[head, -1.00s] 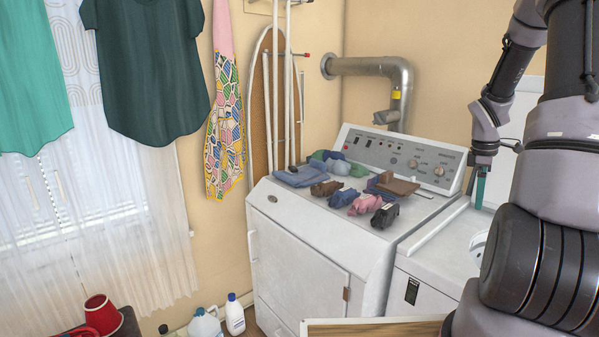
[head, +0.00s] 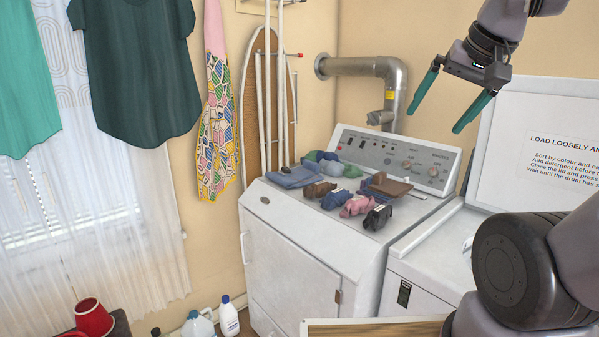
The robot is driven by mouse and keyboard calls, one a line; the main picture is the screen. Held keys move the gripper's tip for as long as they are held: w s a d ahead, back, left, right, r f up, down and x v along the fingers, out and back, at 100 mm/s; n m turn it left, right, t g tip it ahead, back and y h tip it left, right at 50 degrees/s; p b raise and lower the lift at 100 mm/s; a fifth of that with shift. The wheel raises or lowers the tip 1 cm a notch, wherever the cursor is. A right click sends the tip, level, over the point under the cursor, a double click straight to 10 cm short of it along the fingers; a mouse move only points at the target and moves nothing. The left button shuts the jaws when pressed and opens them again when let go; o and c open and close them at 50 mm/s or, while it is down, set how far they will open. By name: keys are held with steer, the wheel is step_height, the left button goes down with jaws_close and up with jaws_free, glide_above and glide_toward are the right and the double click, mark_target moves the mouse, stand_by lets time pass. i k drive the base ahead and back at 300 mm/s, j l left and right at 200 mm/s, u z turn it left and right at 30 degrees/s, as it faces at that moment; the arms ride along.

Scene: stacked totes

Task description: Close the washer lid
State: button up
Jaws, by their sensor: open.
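The washer (head: 432,262) is the white machine at the right, partly hidden behind my arm. Its lid (head: 515,112) stands raised and upright, with its printed side reading "LOAD LOOSELY" facing me. The lid's right part runs out of the picture. My gripper (head: 435,121) is open and empty, with two green fingers spread wide and pointing down and left. It is up in the air to the left of the lid, in front of the back wall and above the neighbouring machine's control panel. No contact with the lid shows.
A second white machine (head: 300,262) with a control panel (head: 395,158) stands left of the washer. Folded clothes (head: 293,177) and several small animal-like figures (head: 357,205) lie on it. A metal duct (head: 355,67) runs behind. Bottles (head: 229,318) stand on the floor.

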mark_target(537, 149)
steer(key=z, duration=1.3)
